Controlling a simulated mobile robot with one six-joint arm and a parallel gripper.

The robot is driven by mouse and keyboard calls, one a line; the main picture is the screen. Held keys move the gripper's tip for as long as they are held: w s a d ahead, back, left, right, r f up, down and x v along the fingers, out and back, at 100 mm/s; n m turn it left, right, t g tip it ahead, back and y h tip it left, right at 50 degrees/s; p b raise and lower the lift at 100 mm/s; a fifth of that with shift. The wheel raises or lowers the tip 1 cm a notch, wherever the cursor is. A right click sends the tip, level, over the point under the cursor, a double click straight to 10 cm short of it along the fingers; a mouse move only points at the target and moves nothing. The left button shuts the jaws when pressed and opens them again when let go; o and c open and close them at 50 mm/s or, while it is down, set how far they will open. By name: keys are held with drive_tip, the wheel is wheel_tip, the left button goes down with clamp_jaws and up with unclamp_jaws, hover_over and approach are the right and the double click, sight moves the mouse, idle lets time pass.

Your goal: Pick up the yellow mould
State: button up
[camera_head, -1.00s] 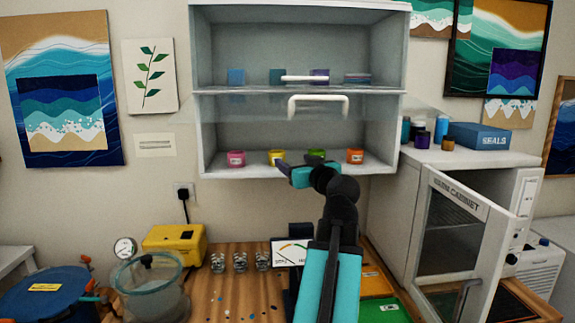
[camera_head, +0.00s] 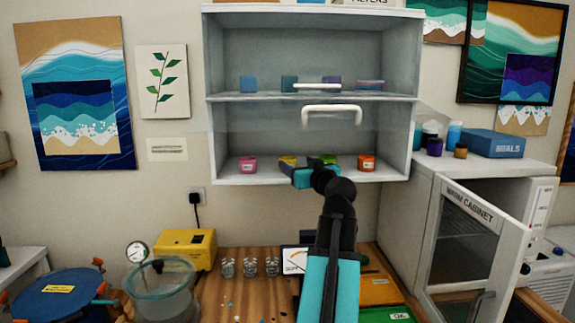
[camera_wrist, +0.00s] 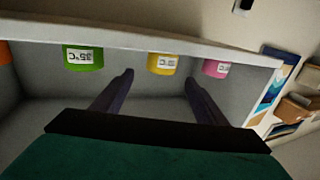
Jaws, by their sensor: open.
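The yellow mould (camera_head: 287,161) stands on the cabinet's lower shelf, between the pink and green moulds. My gripper (camera_head: 293,170) is in front of the shelf and hides part of it in the head view. In the wrist view, which looks inverted, the yellow mould (camera_wrist: 162,63) has a white temperature label. It lies beyond the open fingertips, roughly in line with the gap between them. My gripper (camera_wrist: 158,80) is open and empty, with no visible contact.
On the same shelf are a pink mould (camera_head: 248,164), a green mould (camera_head: 328,163) and an orange mould (camera_head: 366,162). A raised clear door with a white handle (camera_head: 332,108) is above. The warm cabinet (camera_head: 462,235) stands open at right.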

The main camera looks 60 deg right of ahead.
sight(288, 158)
drive_tip(key=shift+p+x, duration=0.3)
drive_tip(key=shift+x, duration=1.15)
drive_tip(key=shift+w+d, duration=0.1)
drive_tip(key=shift+p+x, duration=1.25)
drive_tip(key=shift+x, duration=0.65)
drive_tip(key=shift+w+d+f, duration=0.1)
drive_tip(key=shift+w+d, duration=0.15)
drive_tip(key=shift+w, duration=0.25)
drive_tip(key=c, duration=1.1)
drive_tip(key=shift+r, duration=0.2)
drive_tip(key=shift+c, duration=0.2)
